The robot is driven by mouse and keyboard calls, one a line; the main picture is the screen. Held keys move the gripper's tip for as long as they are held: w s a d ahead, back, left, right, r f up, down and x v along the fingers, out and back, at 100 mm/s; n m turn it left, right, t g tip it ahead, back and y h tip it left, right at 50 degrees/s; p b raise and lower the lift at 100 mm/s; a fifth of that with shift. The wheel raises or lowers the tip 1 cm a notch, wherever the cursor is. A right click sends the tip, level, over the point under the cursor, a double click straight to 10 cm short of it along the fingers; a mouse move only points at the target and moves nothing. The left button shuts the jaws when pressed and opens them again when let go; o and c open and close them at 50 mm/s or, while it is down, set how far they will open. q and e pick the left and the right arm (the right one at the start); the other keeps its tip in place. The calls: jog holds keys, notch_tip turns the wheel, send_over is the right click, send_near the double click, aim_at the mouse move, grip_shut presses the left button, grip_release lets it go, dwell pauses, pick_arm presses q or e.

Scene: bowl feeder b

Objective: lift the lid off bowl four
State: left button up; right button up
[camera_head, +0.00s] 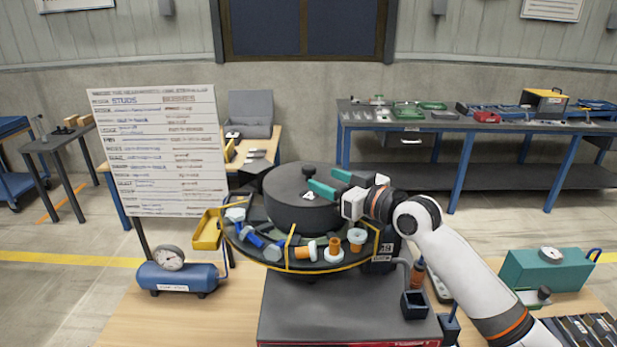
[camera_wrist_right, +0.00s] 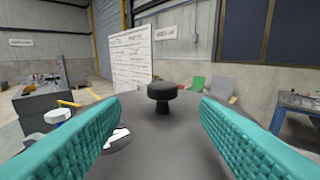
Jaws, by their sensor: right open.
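The bowl's dark round lid (camera_head: 302,207) sits on the feeder bowl (camera_head: 268,256) in the head view, with a white number label whose digit looks like a 4. A black knob (camera_head: 308,170) stands at the lid's centre. My right gripper (camera_head: 322,186) reaches in from the right, its teal fingers close to the knob. In the right wrist view the knob (camera_wrist_right: 161,95) is ahead, centred between the two open fingers (camera_wrist_right: 160,125); they look apart from it. The far side of the lid is hidden. My left gripper is not in view.
Bolts and orange and white parts (camera_head: 333,250) lie around the lid inside the yellow-edged bowl rim. A whiteboard (camera_head: 160,150) stands at left, near a blue tank with a gauge (camera_head: 178,277). A dark grey box (camera_head: 340,310) is in front; a teal box (camera_head: 545,270) stands at right.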

aim_at(314, 171)
jog(key=p+x, duration=0.2)
jog(key=x, duration=0.2)
jog(key=shift+w+a+r, duration=0.1)
jog(key=shift+w+r, duration=0.1)
jog(key=shift+w, duration=0.05)
jog(key=shift+w+a+f, duration=0.15)
jog(key=shift+w+a, duration=0.1)
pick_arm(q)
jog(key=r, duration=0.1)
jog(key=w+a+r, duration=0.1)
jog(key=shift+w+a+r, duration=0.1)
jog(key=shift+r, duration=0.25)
pick_arm(e)
grip_shut()
